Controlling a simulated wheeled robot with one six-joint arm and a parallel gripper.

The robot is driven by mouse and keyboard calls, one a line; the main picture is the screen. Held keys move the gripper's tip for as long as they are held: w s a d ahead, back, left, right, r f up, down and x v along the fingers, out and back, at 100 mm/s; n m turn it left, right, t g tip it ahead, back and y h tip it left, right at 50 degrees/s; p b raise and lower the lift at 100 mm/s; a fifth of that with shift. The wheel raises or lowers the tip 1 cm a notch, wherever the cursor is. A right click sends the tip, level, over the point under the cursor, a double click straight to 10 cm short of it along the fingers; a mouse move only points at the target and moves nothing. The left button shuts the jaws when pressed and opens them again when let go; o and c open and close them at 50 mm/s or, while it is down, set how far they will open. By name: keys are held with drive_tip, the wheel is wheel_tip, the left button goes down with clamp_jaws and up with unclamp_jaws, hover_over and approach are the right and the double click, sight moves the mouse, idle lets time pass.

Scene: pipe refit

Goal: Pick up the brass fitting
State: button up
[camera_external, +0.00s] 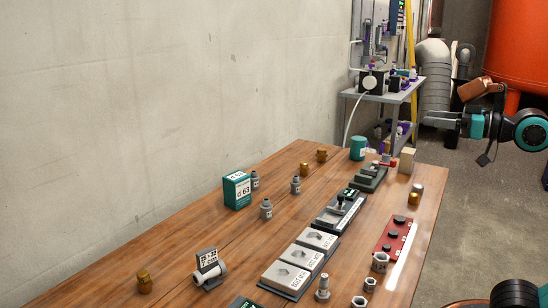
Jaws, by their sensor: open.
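Several small brass-coloured pieces stand on the wooden table, and I cannot tell which one is the brass fitting. One brass piece (144,282) stands alone at the near left. Two more, a far one (322,155) and a nearer one (305,169), stand close together towards the back. Another brass piece (416,193) stands near the right edge. My gripper (484,155) is raised beyond the table's right edge, apart from all of them. It is open; its fingers are small and dark here, and I see nothing held between them.
The wooden table (180,270) also bears a green box (237,190), grey fittings (266,209), grey block trays (293,268), a red panel (396,234), a teal cup (358,148) and steel nuts (380,262). A concrete wall runs along the left. A shelf unit (400,92) stands behind.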

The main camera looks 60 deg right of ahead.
drive_tip(key=shift+o, duration=1.1)
drive_tip(key=shift+w, duration=0.1)
drive_tip(key=m+g, duration=0.8)
drive_tip(key=g, duration=0.9)
hover_over(304, 162)
drive_tip(key=s, duration=0.1)
drive_tip(key=f, duration=2.3)
drive_tip(key=shift+s+a+f, duration=0.15)
drive_tip(key=shift+a+f, duration=0.15)
drive_tip(key=shift+f, duration=0.05)
drive_tip(key=shift+w+d+f, duration=0.1)
drive_tip(key=shift+w+f, duration=0.1)
drive_tip(key=shift+f, duration=0.7)
drive_tip(key=shift+w+d+f, duration=0.1)
drive_tip(key=shift+w+f, duration=0.15)
drive_tip(key=shift+f, duration=0.65)
drive_tip(key=shift+w+f, duration=0.2)
drive_tip(key=shift+f, duration=0.7)
